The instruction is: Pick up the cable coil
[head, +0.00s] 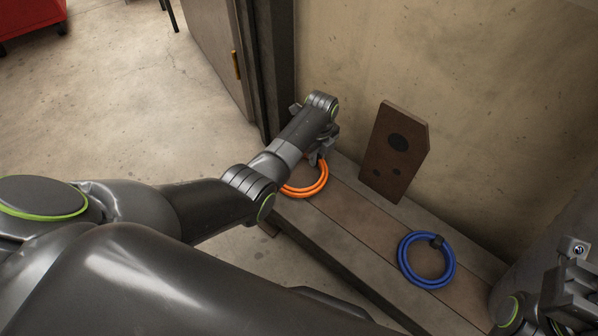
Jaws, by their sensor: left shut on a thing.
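An orange cable coil (321,185) is at the left end of a low wooden bench, partly hidden behind my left forearm. My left gripper (318,157) is at the coil's far edge and is shut on it. I cannot tell whether the coil still touches the bench. A blue cable coil (404,264) with a dark strap lies flat on the bench to the right, apart from the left gripper. My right gripper (572,300) is at the lower right corner, partly cut off, and its jaw opening is unclear.
The wooden bench (350,232) runs along a stained wall. A brown board with dark holes (388,165) leans upright against the wall behind the bench. A door (215,40) with a dark frame is left of the bench. Open concrete floor (120,110) lies to the left.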

